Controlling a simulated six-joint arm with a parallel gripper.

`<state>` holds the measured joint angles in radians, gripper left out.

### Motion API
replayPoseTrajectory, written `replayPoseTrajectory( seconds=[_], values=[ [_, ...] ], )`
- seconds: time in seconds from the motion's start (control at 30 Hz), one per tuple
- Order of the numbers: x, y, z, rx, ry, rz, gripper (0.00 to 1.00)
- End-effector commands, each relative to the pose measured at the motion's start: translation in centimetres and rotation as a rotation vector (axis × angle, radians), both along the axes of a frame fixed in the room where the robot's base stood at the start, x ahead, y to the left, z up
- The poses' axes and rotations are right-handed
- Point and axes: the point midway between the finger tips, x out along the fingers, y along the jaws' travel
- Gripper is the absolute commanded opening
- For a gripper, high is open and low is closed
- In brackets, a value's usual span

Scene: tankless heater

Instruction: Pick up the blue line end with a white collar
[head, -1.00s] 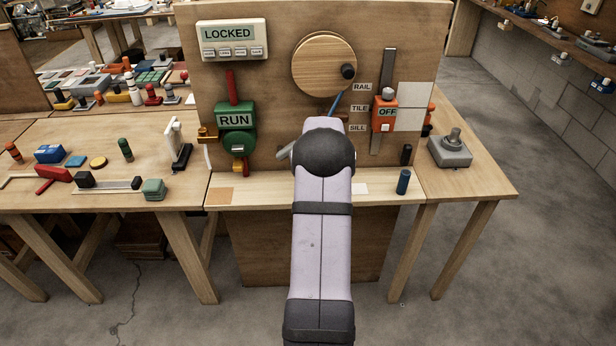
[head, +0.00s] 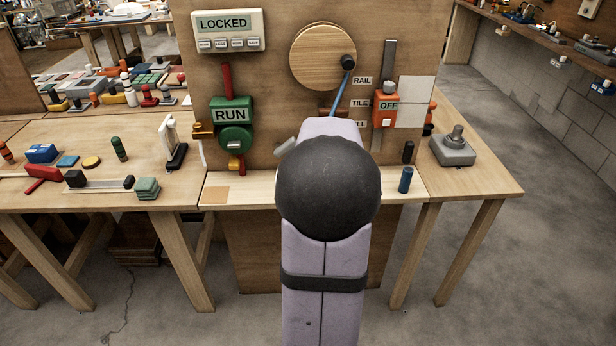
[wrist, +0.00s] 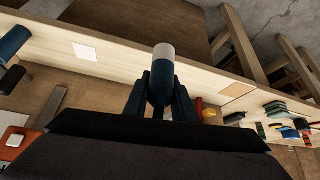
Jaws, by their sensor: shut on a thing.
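In the wrist view, my gripper (wrist: 160,93) is shut on the blue line end (wrist: 160,92), whose white collar (wrist: 163,54) points up in the picture, past the fingertips. The line end is held above the pale wooden ledge, apart from it. In the head view, the blue line (head: 341,94) runs taut from the black knob on the round wooden disc (head: 322,57) down behind my arm. My gripper and the line end are hidden there by my arm.
The upright panel carries a green RUN valve (head: 234,125), a LOCKED display (head: 228,31) and an orange OFF switch (head: 386,107) on a vertical rail. A dark blue cylinder (head: 405,180) stands on the ledge (head: 250,190). A grey block with a knob (head: 453,148) sits at right.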

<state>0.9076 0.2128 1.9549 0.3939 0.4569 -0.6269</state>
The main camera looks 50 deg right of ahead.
Motion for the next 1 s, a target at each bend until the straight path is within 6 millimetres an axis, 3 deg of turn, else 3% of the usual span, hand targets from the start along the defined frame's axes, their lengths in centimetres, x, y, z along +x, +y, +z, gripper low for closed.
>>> replayPoseTrajectory(
  seconds=[0.2, 0.53, 0.8, 1.0],
  values=[
    [-2.6, 2.5, -0.1, -0.003, -0.001, -0.001, 0.00],
    [-4.4, 4.4, 0.0, 0.000, 0.000, 0.001, 0.00],
    [-4.4, 4.8, -0.1, 0.000, 0.001, 0.005, 0.00],
    [-2.4, 6.5, -1.3, 0.002, 0.012, 0.045, 0.00]
  ],
)
